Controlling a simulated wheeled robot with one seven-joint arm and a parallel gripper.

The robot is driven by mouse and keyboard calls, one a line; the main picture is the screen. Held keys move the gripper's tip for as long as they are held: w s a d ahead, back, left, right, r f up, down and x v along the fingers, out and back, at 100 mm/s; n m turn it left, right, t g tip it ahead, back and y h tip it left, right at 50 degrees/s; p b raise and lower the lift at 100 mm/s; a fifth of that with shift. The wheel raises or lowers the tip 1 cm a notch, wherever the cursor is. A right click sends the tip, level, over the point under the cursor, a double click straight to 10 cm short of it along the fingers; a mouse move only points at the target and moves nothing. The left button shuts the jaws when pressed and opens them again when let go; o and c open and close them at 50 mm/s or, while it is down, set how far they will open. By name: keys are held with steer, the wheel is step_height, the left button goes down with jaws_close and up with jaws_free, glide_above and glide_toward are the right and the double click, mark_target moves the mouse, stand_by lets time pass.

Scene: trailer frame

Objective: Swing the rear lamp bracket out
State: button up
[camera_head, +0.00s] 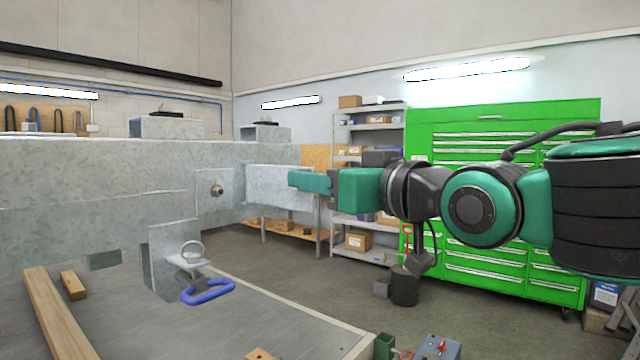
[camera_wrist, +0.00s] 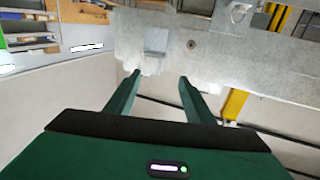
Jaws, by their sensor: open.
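The galvanised trailer frame (camera_head: 90,190) runs across the left of the head view. A grey plate with a round bolt (camera_head: 216,190) is on its side, and a grey box-shaped bar (camera_head: 270,183) reaches right from near it. I cannot tell for certain which part is the lamp bracket. My gripper (camera_head: 293,180) is open, pointing left, in front of the bar's right end. In the wrist view its fingers (camera_wrist: 159,75) are apart with nothing between them; the frame (camera_wrist: 215,55) lies beyond.
A grey-topped bench (camera_head: 270,320) with wooden strips (camera_head: 58,315) is below the frame. A small grey-blue box (camera_head: 436,347) is at the front. A green tool cabinet (camera_head: 480,125) and shelves (camera_head: 370,125) stand behind. Open floor lies between.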

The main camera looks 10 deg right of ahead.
steer(key=shift+s, duration=0.1)
steer(key=v, duration=1)
steer(key=shift+s+d, duration=0.2)
steer(key=shift+f, duration=0.1)
steer(key=w+d+f+m+g+h, duration=0.2)
steer(key=d+f+m+g+h, duration=0.15)
steer(key=d+f, duration=0.7)
steer(key=w+d+f+m+g+h, duration=0.25)
steer(key=d+f+h, duration=0.4)
steer(key=f, duration=0.65)
steer(key=s+d+f+m+g, duration=0.3)
steer(key=s+d+f+g, duration=0.2)
steer(key=s+f, duration=0.3)
steer(key=s+d+f+m+g+y, duration=0.1)
steer(key=s+d+f+m+g, duration=0.2)
steer(key=s+d+f+g, duration=0.2)
steer(key=s+d+f, duration=0.1)
steer(key=s+f, duration=0.2)
steer(key=s, duration=0.2)
steer(key=shift+y, duration=0.3)
